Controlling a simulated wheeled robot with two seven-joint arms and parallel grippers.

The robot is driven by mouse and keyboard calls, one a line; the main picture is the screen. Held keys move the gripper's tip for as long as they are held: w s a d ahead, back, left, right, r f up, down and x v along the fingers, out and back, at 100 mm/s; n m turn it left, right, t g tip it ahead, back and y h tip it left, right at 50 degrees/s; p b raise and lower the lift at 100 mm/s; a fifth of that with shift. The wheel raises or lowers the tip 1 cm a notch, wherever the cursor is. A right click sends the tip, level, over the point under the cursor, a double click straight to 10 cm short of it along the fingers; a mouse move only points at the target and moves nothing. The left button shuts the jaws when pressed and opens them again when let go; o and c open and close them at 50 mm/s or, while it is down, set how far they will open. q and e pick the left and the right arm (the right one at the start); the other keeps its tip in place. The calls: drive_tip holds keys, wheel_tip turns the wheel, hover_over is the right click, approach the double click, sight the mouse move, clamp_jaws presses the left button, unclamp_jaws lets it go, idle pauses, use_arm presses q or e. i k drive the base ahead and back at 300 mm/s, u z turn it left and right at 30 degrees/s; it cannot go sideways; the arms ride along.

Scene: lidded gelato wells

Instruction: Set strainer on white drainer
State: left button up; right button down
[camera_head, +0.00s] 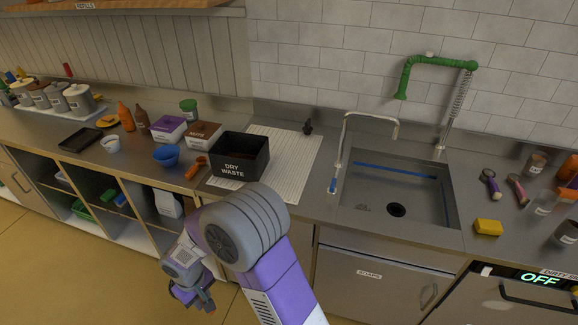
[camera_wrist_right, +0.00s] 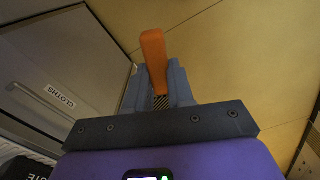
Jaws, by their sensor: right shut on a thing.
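The white drainer (camera_head: 300,150) is a ribbed mat on the counter left of the sink. A black bin marked DRY WASTE (camera_head: 240,157) stands on its left part. My right gripper (camera_head: 192,296) is low in front of the counter, below and left of the drainer. In the right wrist view it is shut on an orange handle (camera_wrist_right: 153,60) that sticks out beyond the fingers. No strainer bowl shows, so I cannot tell whether this handle is the strainer's. My left gripper is not in view.
The sink (camera_head: 395,190) with its tap (camera_head: 345,150) is right of the drainer. A blue bowl (camera_head: 166,155), an orange-handled tool (camera_head: 195,168) and tubs (camera_head: 168,128) are left of the bin. The drainer's right part is mostly bare. A small dark object (camera_head: 308,128) stands near its back edge.

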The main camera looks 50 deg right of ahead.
sight(287, 178)
drive_tip(key=z, duration=1.1)
